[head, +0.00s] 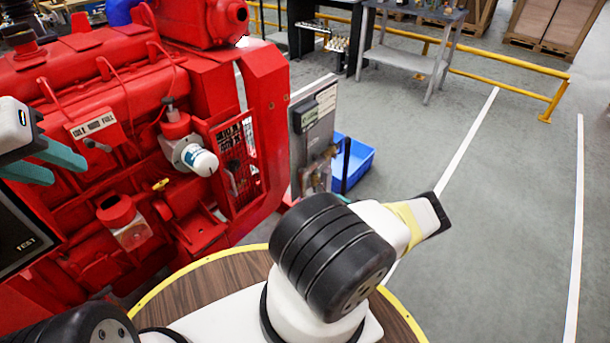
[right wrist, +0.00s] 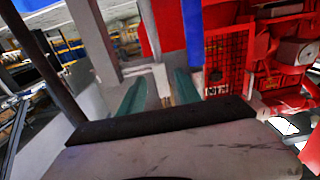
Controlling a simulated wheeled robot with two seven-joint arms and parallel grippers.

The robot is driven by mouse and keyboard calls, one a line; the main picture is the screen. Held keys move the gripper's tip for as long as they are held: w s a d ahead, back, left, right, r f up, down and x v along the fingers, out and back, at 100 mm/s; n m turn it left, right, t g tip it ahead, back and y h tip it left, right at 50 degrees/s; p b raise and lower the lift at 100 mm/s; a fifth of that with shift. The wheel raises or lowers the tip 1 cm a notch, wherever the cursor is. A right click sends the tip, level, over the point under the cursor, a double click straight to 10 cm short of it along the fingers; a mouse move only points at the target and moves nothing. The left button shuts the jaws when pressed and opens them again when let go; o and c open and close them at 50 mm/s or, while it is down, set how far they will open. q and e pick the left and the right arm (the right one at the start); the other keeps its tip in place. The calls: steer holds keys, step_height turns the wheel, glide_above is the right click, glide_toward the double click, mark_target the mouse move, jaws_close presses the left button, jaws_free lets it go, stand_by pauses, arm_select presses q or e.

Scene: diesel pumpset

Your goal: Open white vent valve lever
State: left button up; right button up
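A red diesel engine (head: 130,120) fills the left of the head view. I cannot pick out the white vent valve lever with certainty. A pale upright piece (right wrist: 161,82) shows between the fingers of my right gripper (right wrist: 160,94) in the right wrist view; it may be the lever, and contact cannot be told. The right gripper's teal fingers are apart. In the head view my right arm mostly hides that gripper. My left gripper (head: 45,163) is open beside the engine at the left edge, with nothing seen between its fingers.
A grey panel (head: 316,125) with brassy fittings stands right of the engine, beside a blue bin (head: 356,160). A white canister (head: 195,158) and a small yellow handle (head: 160,184) are on the engine. A yellow rail (head: 510,64) runs behind. The right floor is clear.

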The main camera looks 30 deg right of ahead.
steer(key=shift+v, duration=2.4)
